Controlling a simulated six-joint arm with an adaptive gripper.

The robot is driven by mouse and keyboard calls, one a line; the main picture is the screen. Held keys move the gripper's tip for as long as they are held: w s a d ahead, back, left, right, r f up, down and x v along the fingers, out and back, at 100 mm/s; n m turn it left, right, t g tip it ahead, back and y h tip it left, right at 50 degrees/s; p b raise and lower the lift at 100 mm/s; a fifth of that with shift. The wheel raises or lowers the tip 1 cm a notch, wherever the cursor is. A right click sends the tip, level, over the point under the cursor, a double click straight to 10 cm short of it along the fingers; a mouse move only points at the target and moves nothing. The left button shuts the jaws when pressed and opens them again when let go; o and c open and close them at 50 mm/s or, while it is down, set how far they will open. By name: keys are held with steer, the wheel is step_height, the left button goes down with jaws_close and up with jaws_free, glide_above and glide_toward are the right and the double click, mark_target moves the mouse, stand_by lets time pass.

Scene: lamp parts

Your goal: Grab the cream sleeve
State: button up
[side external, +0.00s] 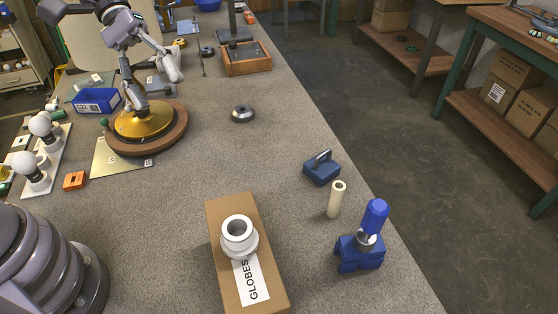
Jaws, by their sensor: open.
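The cream sleeve (336,202) is a narrow hollow tube standing upright on the grey bench top, right of centre, near the bench's right edge. Its open top end shows. My gripper (156,88) is at the upper left with its fingers spread open and nothing visible between them. In the picture it overlaps the brass dome (145,119) on a round wooden disc (176,139); I cannot tell its height above them. It is far from the sleeve.
Close to the sleeve are a blue block with a handle (321,170) and a blue stand (359,256) holding a blue-handled tool (375,216). A cardboard box (222,207) carries a white collar (238,236).

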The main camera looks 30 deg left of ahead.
steer(key=w+d+f+n+h, duration=0.7)
steer(key=w+d+f, duration=0.1)
steer(key=w+f, duration=0.25)
steer(key=n+t+h, duration=0.1)
steer(key=n+t, duration=0.7)
steer(key=n, duration=0.1)
glide_toward(335, 194)
steer(key=a, duration=0.3)
steer(key=shift+w+a+f, duration=0.1)
steer(key=shift+a+f, duration=0.15)
steer(key=shift+f, duration=0.15)
steer(key=shift+w+d+f+n+t, duration=0.1)
steer(key=shift+d+f+n+t, duration=0.1)
steer(key=shift+d+n+t, duration=0.15)
steer(key=x, duration=0.7)
steer(key=shift+d, duration=0.3)
steer(key=x, duration=0.5)
steer(key=shift+d+f, duration=0.15)
steer(key=shift+f, duration=0.15)
